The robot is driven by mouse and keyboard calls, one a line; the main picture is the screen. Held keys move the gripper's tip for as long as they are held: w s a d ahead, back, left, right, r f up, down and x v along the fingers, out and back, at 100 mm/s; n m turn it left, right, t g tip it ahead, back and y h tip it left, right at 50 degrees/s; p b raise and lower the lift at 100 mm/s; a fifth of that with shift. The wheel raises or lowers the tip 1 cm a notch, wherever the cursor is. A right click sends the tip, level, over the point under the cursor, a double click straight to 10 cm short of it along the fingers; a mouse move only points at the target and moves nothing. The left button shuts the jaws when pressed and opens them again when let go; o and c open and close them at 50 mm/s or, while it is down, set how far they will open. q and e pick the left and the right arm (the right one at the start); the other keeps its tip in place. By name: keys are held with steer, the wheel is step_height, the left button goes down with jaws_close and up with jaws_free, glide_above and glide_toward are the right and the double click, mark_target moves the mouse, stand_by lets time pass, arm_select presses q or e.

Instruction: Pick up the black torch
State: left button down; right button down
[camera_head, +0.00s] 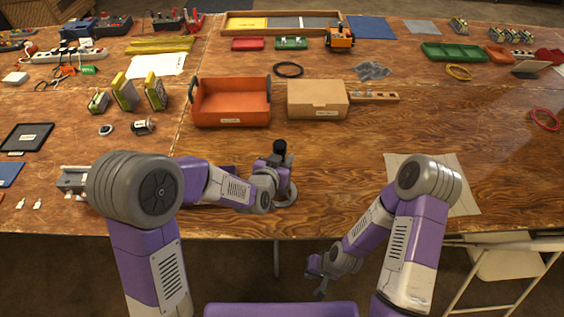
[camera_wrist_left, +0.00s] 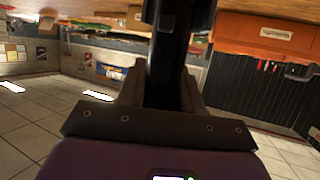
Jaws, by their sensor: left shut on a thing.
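The black torch (camera_head: 279,147) stands roughly upright at my left gripper (camera_head: 276,165), near the front edge of the table. In the left wrist view the dark torch body (camera_wrist_left: 172,50) runs between the two fingers of my left gripper (camera_wrist_left: 165,88), which is shut on it. The lower part of the torch is hidden by the gripper in the head view. My right gripper (camera_head: 319,278) hangs low in front of the table, away from the torch; its finger gap is too small to tell.
A grey round disc (camera_head: 287,198) shows just below the left gripper. An orange bin (camera_head: 232,120) and a cardboard box (camera_head: 318,108) stand behind the torch. A paper sheet (camera_head: 463,190) lies at right. The wooden table (camera_head: 350,145) between them is mostly clear.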

arm_select(q)
step_height(320, 180, up, 16)
steer(key=p, duration=0.5)
steer(key=c, duration=1.4)
jaws_free()
steer(key=shift+c, duration=0.2)
steer(key=shift+f, duration=0.1)
jaws_close()
